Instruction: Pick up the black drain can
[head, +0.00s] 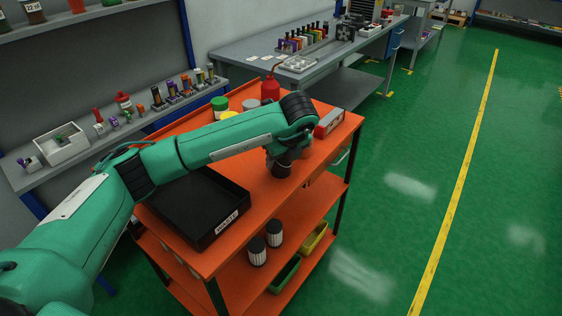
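My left arm reaches over the top of the orange cart (255,215), and its wrist points down near the cart's right edge. My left gripper (281,168) is at the end of it, low over the cart top. A dark, rounded shape shows there; I cannot tell how much of it is gripper and how much may be the black drain can. The fingertips are too small and hidden to read. I make out no other black can on the cart top. My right gripper is not in view.
A black tray labelled WASTE (228,222) sits left of my gripper. A red oil can (270,88), a green-lidded jar (219,104) and a red-and-grey box (328,123) stand behind. Filters (257,251) are on the lower shelf. The green floor to the right is clear.

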